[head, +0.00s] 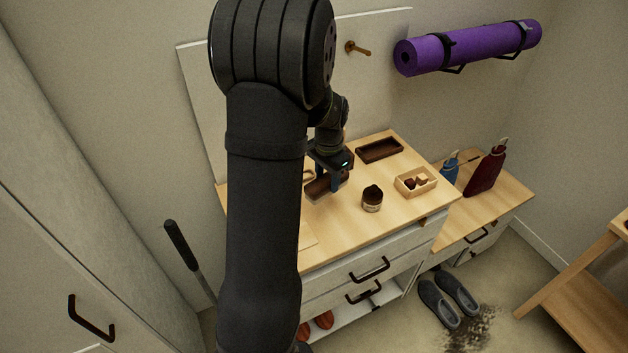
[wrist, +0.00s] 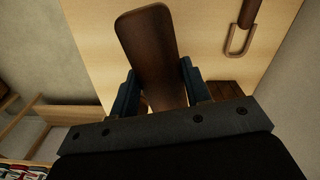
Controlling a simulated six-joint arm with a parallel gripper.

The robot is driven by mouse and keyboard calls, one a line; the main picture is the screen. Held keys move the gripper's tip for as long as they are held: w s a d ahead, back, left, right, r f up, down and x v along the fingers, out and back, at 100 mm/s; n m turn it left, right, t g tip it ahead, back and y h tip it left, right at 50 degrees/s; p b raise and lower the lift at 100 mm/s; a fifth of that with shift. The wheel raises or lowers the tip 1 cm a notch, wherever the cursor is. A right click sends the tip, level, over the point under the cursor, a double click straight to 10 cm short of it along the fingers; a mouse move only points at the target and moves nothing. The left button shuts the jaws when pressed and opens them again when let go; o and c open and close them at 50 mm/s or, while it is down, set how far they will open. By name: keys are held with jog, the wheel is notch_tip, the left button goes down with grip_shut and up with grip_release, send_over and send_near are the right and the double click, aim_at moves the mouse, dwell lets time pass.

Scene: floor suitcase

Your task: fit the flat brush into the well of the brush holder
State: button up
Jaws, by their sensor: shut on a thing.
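My gripper (head: 328,181) is shut on the flat brush (head: 318,189), low over the left part of the wooden top. In the wrist view the brush (wrist: 150,45) is a long brown rounded slab between the two blue fingers of the gripper (wrist: 160,78). Its far end sticks out beyond the fingers. The dark brown tray with a rectangular well at the back of the top looks like the brush holder (head: 380,150). It stands to the right of the gripper, apart from the brush, and its well looks empty. I cannot tell whether the brush touches the top.
A dark-lidded jar (head: 372,199) and a light wooden box (head: 416,182) with small brown pieces stand on the top (head: 350,235). A tan loop (wrist: 241,32) lies near the brush. Blue (head: 450,170) and red (head: 486,171) bottles stand on the lower cabinet at right.

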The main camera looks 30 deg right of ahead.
jog(key=s+d+r, duration=0.3)
jog(key=s+r, duration=0.1)
jog(key=s, duration=0.1)
jog(key=w+d+m, duration=0.1)
jog(key=w+d, duration=0.2)
jog(key=d, duration=1)
jog(key=w+d+m, duration=0.2)
jog(key=w+d, duration=0.2)
jog(key=d, duration=1)
jog(key=w+f, duration=0.2)
jog(key=w, duration=0.1)
jog(key=w+a+f, duration=0.1)
jog(key=w+f, duration=0.1)
jog(key=w, duration=0.2)
jog(key=w+a+f, duration=0.1)
jog(key=w+f, duration=0.1)
jog(key=w, duration=0.2)
jog(key=shift+f, duration=2.15)
jog(key=shift+f, duration=0.2)
jog(key=o, duration=1)
jog(key=shift+o, duration=0.2)
